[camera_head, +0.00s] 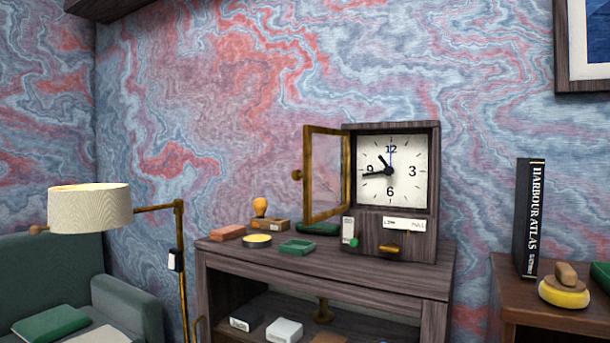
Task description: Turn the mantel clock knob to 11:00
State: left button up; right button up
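The mantel clock (434,185) stands on the dark wooden cabinet, a little right of centre. Its brass-framed glass door (308,175) is swung open to the left, with a small round knob (297,174) on the outer edge. The white dial (412,150) is uncovered. The shorter black hand points a little before 11 and the longer one near 9. A thin blue line points up to 12. A brass pull (391,249) is on the clock's base below the dial. I cannot make out a separate setting knob. Neither of my grippers is in view.
The cabinet top (350,272) holds a wooden-handled stamp (260,208), a round yellow-topped tin (257,240) and green boxes left of the clock. A lamp (90,208) stands at left. A black book (529,215) stands upright on the right-hand cabinet.

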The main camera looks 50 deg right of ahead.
aim_at(388, 170)
jog(key=i, duration=1.9)
jog(key=z, duration=1.55)
jog(key=k, duration=0.4)
jog(key=z, duration=1.05)
jog(key=i, duration=0.25)
jog(key=z, duration=0.05)
